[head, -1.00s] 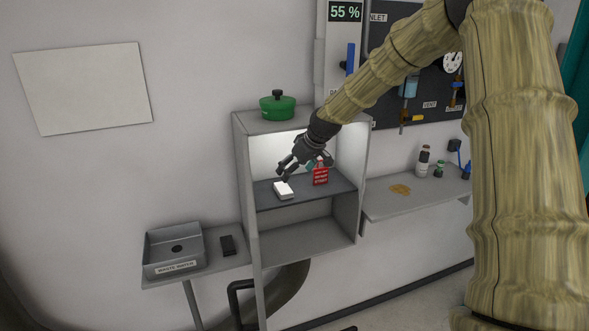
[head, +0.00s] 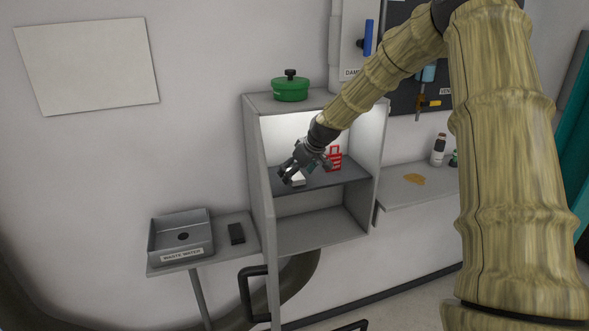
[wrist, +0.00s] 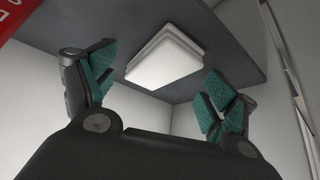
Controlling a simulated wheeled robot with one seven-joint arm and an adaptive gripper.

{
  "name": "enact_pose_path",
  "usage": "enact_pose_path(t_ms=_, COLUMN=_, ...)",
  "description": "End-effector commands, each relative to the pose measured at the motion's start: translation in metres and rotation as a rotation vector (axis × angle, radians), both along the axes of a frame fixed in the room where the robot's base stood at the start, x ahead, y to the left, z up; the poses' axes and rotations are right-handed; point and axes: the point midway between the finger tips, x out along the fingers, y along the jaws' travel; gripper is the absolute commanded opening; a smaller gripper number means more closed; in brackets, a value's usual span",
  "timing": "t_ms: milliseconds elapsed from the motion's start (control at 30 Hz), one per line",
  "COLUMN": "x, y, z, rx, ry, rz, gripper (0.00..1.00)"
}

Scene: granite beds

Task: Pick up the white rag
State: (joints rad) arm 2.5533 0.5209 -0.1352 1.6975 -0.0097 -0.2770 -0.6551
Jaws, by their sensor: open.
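The white rag (head: 297,181) is a small folded square on the upper shelf of the grey cabinet, near its front left, partly hidden by my gripper in the head view. My gripper (head: 290,174) is at the rag, inside the cabinet opening. In the wrist view the rag (wrist: 165,58) lies flat on the dark shelf, ahead of and between the two spread teal-padded fingers of my gripper (wrist: 160,95). The fingers are open and empty, with no visible contact with the rag.
A red tag-like object (head: 334,160) stands on the shelf right of the rag. The cabinet's side wall (head: 257,170) is close on the left. A green pot (head: 290,88) sits on top. A sink tray (head: 181,236) and a black block (head: 236,233) are lower left.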

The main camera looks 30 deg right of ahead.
Motion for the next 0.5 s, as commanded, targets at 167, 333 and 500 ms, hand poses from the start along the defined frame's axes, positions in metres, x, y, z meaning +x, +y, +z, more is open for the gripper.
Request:
enact_pose_path(t_ms=167, x=0.0002, y=-0.0022, z=-0.0072, rx=-0.001, ry=0.0, rz=-0.003, gripper=0.85)
enact_pose_path(t_ms=333, x=0.0001, y=-0.0021, z=-0.0069, rx=-0.001, ry=0.0, rz=-0.003, gripper=0.85)
enact_pose_path(t_ms=500, x=0.0002, y=-0.002, z=-0.007, rx=-0.001, ry=0.0, rz=-0.003, gripper=0.65)
